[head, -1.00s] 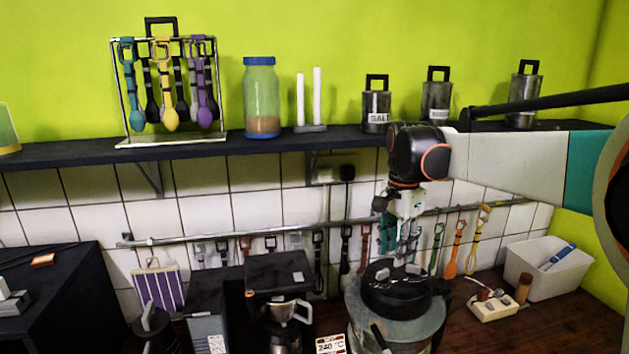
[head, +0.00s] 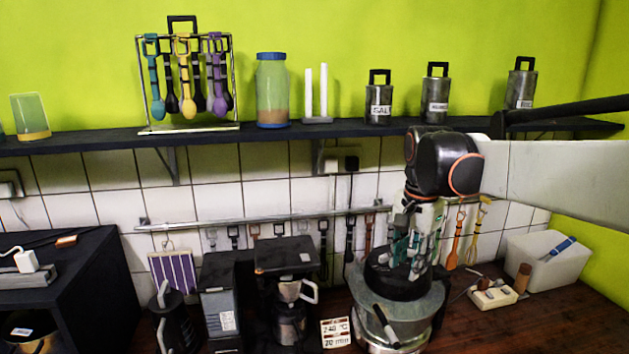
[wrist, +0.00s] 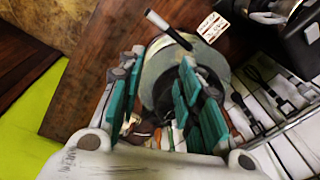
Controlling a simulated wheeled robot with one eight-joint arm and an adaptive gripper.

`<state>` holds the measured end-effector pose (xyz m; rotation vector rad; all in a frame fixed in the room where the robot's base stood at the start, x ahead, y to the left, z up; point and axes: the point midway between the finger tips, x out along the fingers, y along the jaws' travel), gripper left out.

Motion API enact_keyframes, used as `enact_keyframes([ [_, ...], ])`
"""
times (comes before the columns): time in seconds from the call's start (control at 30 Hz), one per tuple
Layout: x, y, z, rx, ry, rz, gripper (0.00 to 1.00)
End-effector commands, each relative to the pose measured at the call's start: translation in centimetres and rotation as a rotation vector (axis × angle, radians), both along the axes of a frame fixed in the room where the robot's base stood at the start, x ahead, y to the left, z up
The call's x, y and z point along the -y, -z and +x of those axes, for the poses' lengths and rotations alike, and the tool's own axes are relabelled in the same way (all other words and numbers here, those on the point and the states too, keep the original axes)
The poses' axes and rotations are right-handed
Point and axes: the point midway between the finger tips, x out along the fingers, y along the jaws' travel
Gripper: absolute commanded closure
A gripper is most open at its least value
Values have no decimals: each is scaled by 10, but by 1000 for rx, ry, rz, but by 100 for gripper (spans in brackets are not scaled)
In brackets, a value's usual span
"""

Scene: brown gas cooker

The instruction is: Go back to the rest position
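My gripper (head: 402,268) hangs down from my arm at the right of the head view, in front of the grey pot-like vessel (head: 420,318) with a dark top. In the wrist view my gripper (wrist: 163,75) has its teal-padded fingers spread apart. Nothing is held between them. The vessel (wrist: 180,62) shows beyond and between the fingers, with a black-and-white handle sticking out. I cannot tell the exact gap between fingertips and vessel.
A dark shelf (head: 270,137) holds a utensil rack, a jar (head: 271,92) and metal canisters. Utensils hang from a rail (head: 240,220). A coffee maker (head: 285,262) stands left of the vessel, a white bin (head: 545,270) right. The brown counter has free room at front right.

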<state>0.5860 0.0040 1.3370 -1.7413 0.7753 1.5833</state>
Motion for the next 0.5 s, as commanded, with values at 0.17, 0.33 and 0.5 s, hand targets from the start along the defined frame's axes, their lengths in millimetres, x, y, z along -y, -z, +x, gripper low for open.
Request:
enact_keyframes([
  [0.17, 1, 16, -30, 60, -101, -12, 68],
  [0.33, 1, 40, -72, 149, -253, -43, 68],
  [0.5, 2, 72, -114, 240, -410, -90, 68],
])
